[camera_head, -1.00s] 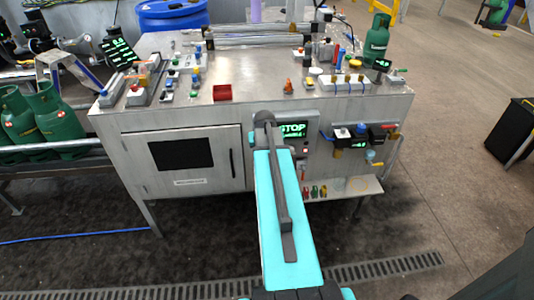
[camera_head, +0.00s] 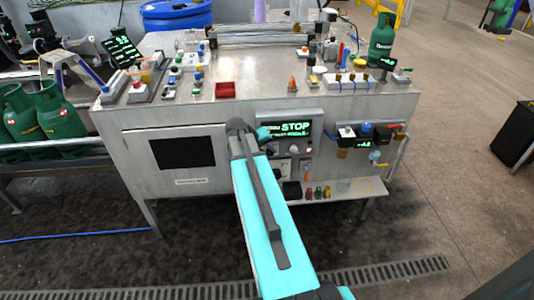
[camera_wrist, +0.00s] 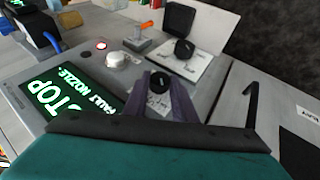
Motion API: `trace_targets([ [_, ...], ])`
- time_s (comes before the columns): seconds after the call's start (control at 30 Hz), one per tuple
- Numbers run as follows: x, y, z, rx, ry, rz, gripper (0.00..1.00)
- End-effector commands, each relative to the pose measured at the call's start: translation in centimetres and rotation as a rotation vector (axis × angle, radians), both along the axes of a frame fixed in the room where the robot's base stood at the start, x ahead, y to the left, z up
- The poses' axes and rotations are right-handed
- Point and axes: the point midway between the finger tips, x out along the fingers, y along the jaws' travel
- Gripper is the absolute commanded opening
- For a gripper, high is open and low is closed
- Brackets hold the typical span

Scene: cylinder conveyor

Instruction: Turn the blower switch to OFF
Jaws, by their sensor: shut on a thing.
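The purple-grey fingers of my gripper (camera_wrist: 160,90) are shut on this knob, one on each side, in the wrist view. A second black knob (camera_wrist: 184,50) stands on a white plate just beyond the fingers. The labels are too small to read, so I cannot tell for sure which one is the blower switch. In the head view my arm hides the fingers and the held knob.
A green-lit STOP display (camera_head: 294,129) is beside the gripper; it also shows in the wrist view (camera_wrist: 65,100). A white round knob (camera_wrist: 118,60), a red-lit button (camera_wrist: 101,45) and an orange-tipped lever (camera_wrist: 142,36) are close by. A cabinet door with a black handle (camera_wrist: 251,103) lies right.

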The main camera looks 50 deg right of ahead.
Motion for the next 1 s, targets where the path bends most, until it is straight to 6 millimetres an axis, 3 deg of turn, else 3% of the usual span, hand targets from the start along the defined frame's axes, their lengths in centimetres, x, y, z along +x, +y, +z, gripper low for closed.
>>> trace_targets([
  [0.33, 0.35, -0.01, 0.14, -0.005, -0.005, 0.006, 0.02],
  [0.37, 0.35, -0.01, 0.14, -0.005, -0.005, 0.006, 0.27],
  [0.47, 0.27, -0.03, 0.12, -0.004, -0.003, 0.005, 0.43],
  [1.0, 0.07, 0.53, 0.79, -0.002, -0.001, 0.002, 0.43],
])
